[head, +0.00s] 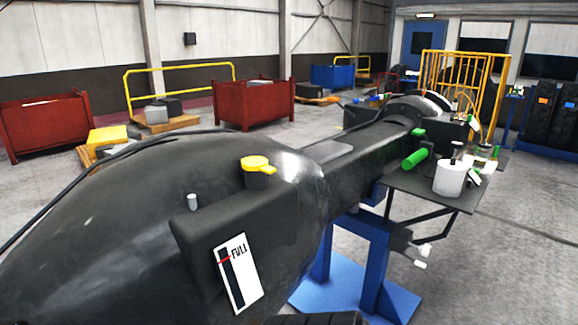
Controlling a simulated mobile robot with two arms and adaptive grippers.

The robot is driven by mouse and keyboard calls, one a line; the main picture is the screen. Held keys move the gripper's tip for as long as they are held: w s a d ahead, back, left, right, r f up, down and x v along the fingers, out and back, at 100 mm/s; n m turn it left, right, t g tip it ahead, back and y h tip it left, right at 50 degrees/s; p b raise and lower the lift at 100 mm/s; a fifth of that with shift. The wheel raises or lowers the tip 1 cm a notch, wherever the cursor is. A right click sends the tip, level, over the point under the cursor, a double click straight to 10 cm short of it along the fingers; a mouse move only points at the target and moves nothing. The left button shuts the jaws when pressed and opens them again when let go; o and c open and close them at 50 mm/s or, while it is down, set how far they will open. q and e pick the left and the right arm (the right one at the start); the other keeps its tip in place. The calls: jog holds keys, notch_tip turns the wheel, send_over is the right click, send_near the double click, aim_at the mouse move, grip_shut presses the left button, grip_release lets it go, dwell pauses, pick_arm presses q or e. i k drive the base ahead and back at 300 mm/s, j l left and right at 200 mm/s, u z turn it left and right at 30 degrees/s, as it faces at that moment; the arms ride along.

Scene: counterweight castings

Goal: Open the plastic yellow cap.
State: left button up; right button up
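The yellow plastic cap (257,164) sits on a short dark filler neck on top of a black tank (240,215) in the head view. It looks closed, with a small tab at its right side. The tank has a white level label reading FULL (238,275) with a red mark on its front face. Neither of my grippers shows in this view.
A large black casting (90,220) lies behind and left of the tank, on a blue stand (375,265). A side shelf (425,190) at the right holds a white pot (450,178) and a green cylinder (414,159). Red bins (255,103) stand farther back. The space above the cap looks clear.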

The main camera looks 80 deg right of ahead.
aim_at(254, 164)
jog(key=z, duration=2.35)
